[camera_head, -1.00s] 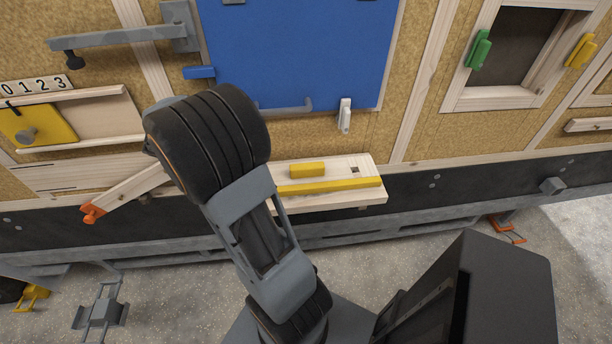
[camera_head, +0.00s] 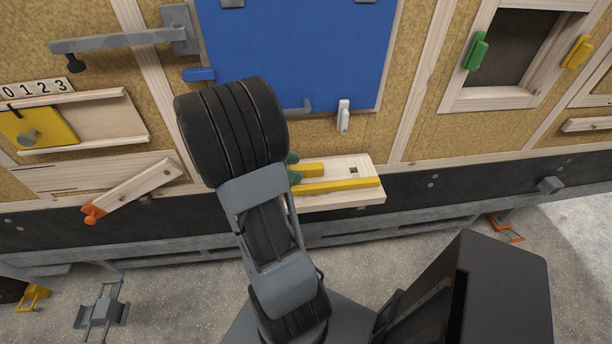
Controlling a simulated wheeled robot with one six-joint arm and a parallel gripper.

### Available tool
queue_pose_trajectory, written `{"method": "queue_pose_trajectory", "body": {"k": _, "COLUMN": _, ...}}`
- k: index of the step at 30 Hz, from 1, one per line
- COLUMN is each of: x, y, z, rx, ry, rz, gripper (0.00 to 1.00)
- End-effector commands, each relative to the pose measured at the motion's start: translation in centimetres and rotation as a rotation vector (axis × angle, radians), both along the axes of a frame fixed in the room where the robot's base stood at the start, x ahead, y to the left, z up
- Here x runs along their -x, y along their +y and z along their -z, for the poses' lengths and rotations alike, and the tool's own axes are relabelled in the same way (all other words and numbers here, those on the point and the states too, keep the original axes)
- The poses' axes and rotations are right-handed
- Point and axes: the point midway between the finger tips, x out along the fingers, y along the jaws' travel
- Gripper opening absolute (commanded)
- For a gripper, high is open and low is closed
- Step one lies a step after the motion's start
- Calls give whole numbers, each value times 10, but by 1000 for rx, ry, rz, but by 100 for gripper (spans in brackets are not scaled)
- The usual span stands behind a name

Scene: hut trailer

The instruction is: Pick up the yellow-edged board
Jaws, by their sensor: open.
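A pale wooden board (camera_head: 338,172) sticks out like a shelf at the foot of the wall, right of my arm. A long yellow strip (camera_head: 340,186) runs along its front, and a short yellow block (camera_head: 312,170) lies behind the strip. A small dark square hole shows toward the right. My gripper (camera_head: 293,167) is mostly hidden behind my dark, rounded arm joint. Two green fingertips show at the left end of the yellow block, one behind the other, apart and open. Whether they touch anything, I cannot tell. The board's left end is hidden.
A blue panel (camera_head: 300,50) is above the board, with a white latch (camera_head: 343,116) at its lower right. A slanted wooden bar with an orange end (camera_head: 94,212) is at left. A window opening (camera_head: 515,50) is at upper right. Grey floor (camera_head: 190,290) lies in front.

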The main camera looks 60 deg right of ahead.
Motion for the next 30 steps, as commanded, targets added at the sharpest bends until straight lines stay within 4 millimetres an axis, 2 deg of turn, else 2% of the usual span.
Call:
{"method": "queue_pose_trajectory", "body": {"k": 4, "x": 9, "y": -6, "z": 4, "rx": -1, "ry": 1, "rz": 1, "gripper": 57}}
{"method": "queue_pose_trajectory", "body": {"k": 12, "x": 10, "y": -7, "z": 5, "rx": -1, "ry": 1, "rz": 0, "gripper": 57}}
{"method": "queue_pose_trajectory", "body": {"k": 30, "x": 10, "y": -7, "z": 5, "rx": 0, "ry": 0, "rz": 1, "gripper": 1}}
